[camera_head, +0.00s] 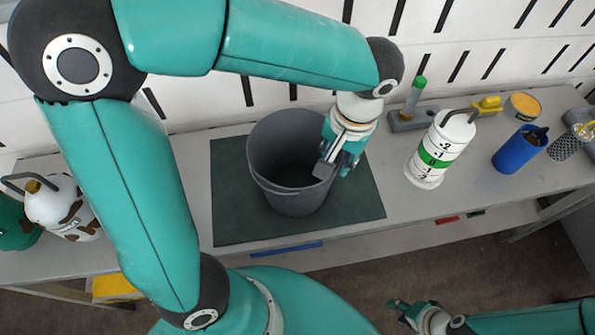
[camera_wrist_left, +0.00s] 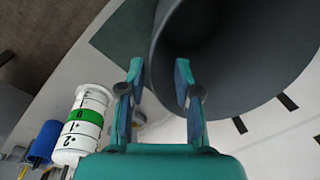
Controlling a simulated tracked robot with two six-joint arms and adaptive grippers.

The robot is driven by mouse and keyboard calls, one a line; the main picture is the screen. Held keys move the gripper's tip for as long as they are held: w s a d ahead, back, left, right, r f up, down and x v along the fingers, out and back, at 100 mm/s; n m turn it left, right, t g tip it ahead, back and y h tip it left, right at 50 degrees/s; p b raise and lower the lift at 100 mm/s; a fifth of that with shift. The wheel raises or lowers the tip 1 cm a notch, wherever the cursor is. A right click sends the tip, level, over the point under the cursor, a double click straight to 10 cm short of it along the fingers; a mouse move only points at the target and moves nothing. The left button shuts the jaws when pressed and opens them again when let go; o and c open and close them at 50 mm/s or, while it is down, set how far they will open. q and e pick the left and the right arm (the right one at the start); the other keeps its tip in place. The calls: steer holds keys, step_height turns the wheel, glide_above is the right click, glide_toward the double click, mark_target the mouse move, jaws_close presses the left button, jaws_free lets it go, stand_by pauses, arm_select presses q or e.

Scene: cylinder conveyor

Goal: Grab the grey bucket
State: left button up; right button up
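The grey bucket (camera_head: 290,150) stands upright on a dark green mat (camera_head: 228,205) in the head view, its mouth facing up and empty as far as I can see. My left gripper (camera_head: 333,168) is at its right rim. In the left wrist view the left gripper (camera_wrist_left: 157,72) is open, with one finger over the mouth of the bucket (camera_wrist_left: 230,60) and the other outside, so the rim lies between them. Whether the fingers touch the wall I cannot tell. My right gripper (camera_head: 397,311) is at the bottom right, away from the bucket, empty with its fingertips apart.
A white bottle with a green band (camera_head: 437,150) stands right of the mat, then a blue cup (camera_head: 520,149) and a mesh cup (camera_head: 564,146). A brown-spotted white bottle (camera_head: 62,207) stands at the left. The white slotted wall (camera_head: 480,35) is close behind.

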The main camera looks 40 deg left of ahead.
mark_target(331, 179)
arm_select(q)
steer(key=shift+a+f, duration=0.15)
steer(key=shift+f, duration=3.85)
steer(key=shift+s, duration=0.1)
steer(key=shift+c, duration=0.3)
jaws_close()
